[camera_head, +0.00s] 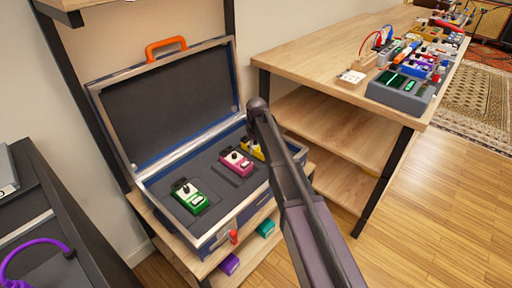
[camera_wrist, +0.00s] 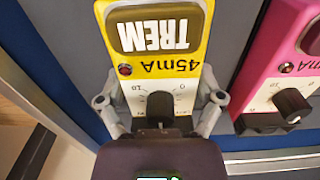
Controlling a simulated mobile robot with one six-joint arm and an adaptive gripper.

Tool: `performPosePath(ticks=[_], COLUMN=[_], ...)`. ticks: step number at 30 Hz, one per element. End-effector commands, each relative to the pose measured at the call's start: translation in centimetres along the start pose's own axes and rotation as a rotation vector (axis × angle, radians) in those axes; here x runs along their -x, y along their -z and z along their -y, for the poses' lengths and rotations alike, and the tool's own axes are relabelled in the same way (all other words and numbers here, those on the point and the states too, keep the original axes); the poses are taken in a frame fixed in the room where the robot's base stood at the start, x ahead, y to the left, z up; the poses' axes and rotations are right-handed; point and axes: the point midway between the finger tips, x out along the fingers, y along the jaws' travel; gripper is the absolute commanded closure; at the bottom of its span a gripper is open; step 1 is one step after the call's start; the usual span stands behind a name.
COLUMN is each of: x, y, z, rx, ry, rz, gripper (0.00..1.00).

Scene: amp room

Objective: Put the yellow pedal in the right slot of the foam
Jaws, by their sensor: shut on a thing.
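In the head view the yellow pedal (camera_head: 257,153) shows at the right part of the dark foam (camera_head: 215,208) in the open case, partly hidden by my arm. I cannot tell whether it is seated in the right slot or held just above it. The pink pedal (camera_head: 236,162) sits in the middle of the foam, and the green pedal (camera_head: 190,196) at the left.
The case lid (camera_head: 165,100) stands open behind the foam. The case rests on a wooden shelf with purple (camera_head: 229,264) and teal (camera_head: 266,228) items below. A wooden table (camera_head: 310,62) with several pedals stands at right. A dark unit is at left.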

Motion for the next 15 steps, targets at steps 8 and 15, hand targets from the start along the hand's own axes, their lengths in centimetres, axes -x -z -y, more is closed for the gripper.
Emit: performPosePath(ticks=[8, 15], x=[-0.14, -0.14], y=[-0.35, -0.4], z=[0.0, 0.0], rx=[-0.001, -0.002], ry=[0.0, 0.001], rz=[0.005, 0.006], gripper=[0.76, 0.0])
